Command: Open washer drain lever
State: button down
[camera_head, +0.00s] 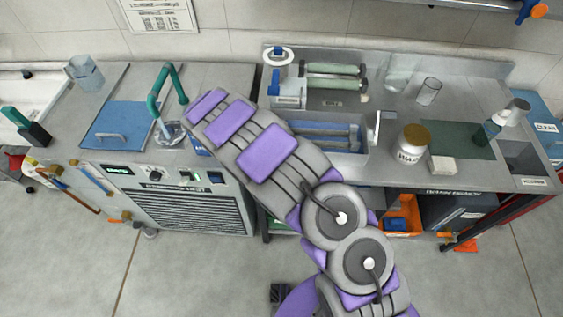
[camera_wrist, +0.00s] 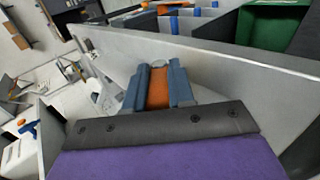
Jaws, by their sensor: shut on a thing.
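The washer (camera_head: 355,155) is a grey basin unit with green rollers at the middle of the bench in the head view. My gripper (camera_wrist: 158,82) shows in the wrist view, with its two blue-grey fingers on either side of an orange piece. It is shut on this piece, which looks like the orange grip of the drain lever (camera_wrist: 158,92). A small pale rounded end shows just beyond the fingertips. A broad grey panel (camera_wrist: 230,62) runs close behind them. In the head view my purple and grey arm crosses the middle, and I cannot make out the gripper or the lever.
A green bin (camera_wrist: 272,28) lies at the upper right of the wrist view. A wax jar (camera_head: 411,146) stands on the bench right of the washer. A green curved tap (camera_head: 160,85) rises left of my arm. Floor is clear at lower left.

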jog(key=shift+f, duration=0.1)
jog(key=c, duration=1)
grip_release()
jog(key=shift+a, duration=0.2)
jog(key=shift+o, duration=0.2)
jog(key=p+v, duration=0.3)
jog(key=v, duration=1.4)
jog(key=shift+a, duration=0.2)
